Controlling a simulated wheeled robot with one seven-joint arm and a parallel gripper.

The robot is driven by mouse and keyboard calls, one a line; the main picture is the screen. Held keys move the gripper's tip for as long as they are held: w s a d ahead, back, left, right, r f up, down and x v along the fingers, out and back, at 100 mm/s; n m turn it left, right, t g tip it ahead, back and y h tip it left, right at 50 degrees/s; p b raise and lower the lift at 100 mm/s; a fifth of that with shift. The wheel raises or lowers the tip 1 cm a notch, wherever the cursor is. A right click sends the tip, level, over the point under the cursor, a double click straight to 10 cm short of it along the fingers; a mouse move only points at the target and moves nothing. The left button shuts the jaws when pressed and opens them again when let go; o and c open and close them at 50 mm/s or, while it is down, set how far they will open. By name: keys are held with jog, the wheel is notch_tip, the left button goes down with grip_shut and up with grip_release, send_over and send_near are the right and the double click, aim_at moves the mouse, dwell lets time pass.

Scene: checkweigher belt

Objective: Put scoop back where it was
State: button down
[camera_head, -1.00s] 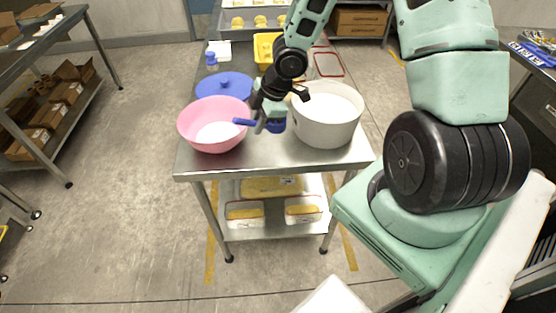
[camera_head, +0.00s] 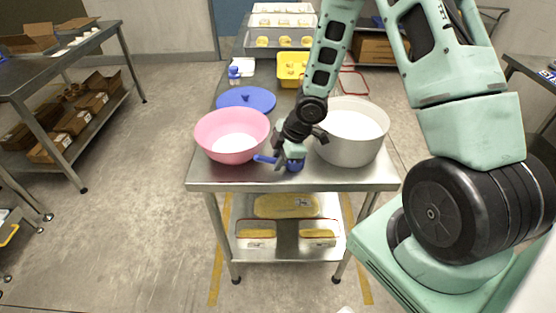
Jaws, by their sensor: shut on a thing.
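My gripper (camera_head: 291,154) is shut on the blue scoop (camera_head: 294,164), low over the front part of the steel table (camera_head: 325,180). The scoop's handle sticks out to the left and its cup is partly hidden by my gripper. I cannot tell whether the scoop touches the table top. The pink bowl (camera_head: 225,152), with white powder in it, stands just left of the scoop. The large whitish pot (camera_head: 352,151), also filled with white powder, stands just right of my gripper.
A blue lid (camera_head: 246,99) lies behind the bowl. A small blue-capped bottle (camera_head: 234,76) and a yellow bin (camera_head: 292,66) stand further back. Trays with food (camera_head: 281,38) are at the far end. The table's front edge is close to the scoop.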

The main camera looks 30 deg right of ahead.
jog(key=c, duration=1.4)
grip_release()
jog(key=shift+f, duration=0.15)
jog(key=shift+o, duration=0.2)
jog(key=p+v, duration=0.7)
jog(key=v, duration=0.5)
jog(key=s+a+r+m+g+h, duration=0.1)
jog(key=s+a+r+m+h, duration=0.3)
jog(key=a+r, duration=0.7)
jog(key=s+a+r+m+g, duration=0.1)
jog(key=s+a+r, duration=0.2)
jog(key=s+a, duration=0.2)
jog(key=s+a+r+m+g+y, duration=0.1)
jog(key=s+a, duration=0.5)
jog(key=s, duration=0.6)
jog(key=shift+r+m+y, duration=0.3)
jog(key=shift+r+m, duration=0.2)
jog(key=shift+r, duration=0.4)
jog(key=shift+w, duration=0.1)
